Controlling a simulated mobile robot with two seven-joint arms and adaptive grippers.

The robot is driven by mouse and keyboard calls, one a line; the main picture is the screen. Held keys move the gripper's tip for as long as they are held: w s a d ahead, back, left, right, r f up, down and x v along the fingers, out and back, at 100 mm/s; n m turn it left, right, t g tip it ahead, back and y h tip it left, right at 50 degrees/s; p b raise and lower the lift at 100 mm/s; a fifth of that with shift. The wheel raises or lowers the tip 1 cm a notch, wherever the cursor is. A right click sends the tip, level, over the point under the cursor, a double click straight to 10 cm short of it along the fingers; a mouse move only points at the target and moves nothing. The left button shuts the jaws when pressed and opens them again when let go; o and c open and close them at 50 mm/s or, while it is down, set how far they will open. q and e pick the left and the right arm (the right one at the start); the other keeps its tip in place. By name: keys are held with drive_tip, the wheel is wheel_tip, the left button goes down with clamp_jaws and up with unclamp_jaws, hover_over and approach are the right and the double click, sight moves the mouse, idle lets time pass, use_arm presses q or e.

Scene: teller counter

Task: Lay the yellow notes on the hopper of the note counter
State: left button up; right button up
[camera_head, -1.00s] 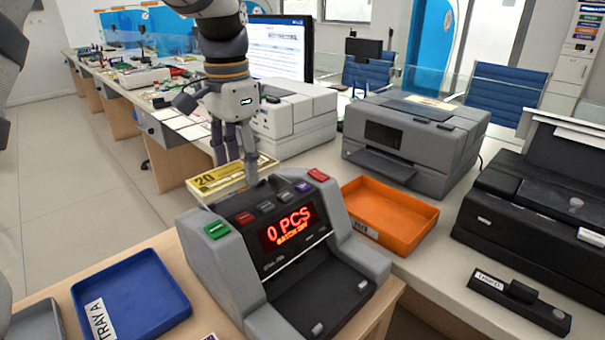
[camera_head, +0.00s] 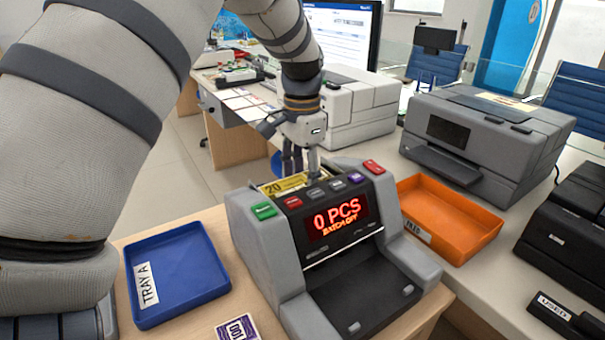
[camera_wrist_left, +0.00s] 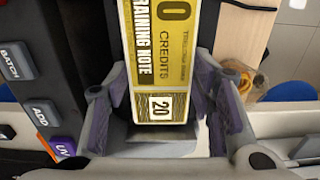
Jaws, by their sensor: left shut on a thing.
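The note counter (camera_head: 262,248) is grey and black, with a red display reading 0 PCS, on the front counter. The yellow notes (camera_head: 283,184) show partly behind its row of buttons, at its back top. My left gripper (camera_head: 300,172) is above them there, its fingertips partly hidden by the counter. In the left wrist view the notes (camera_wrist_left: 160,50), marked 20, lie between the two fingers of my left gripper (camera_wrist_left: 160,125), which is shut on them. Dark hopper surfaces flank the notes; I cannot tell whether the notes touch them. My right gripper is not in view.
A blue tray (camera_head: 222,288) labelled TRAY A stands left of the counter, with a purple-edged note (camera_head: 238,328) in front. An orange tray (camera_head: 490,222) stands to the right. A grey printer (camera_head: 470,165) and a black machine (camera_head: 560,235) are farther right.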

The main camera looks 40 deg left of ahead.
sight(302, 182)
use_arm(q)
drive_tip(key=o, duration=1.1)
drive_tip(key=shift+o, duration=0.2)
wheel_tip(302, 182, up, 12)
drive_tip(key=shift+r, duration=0.1)
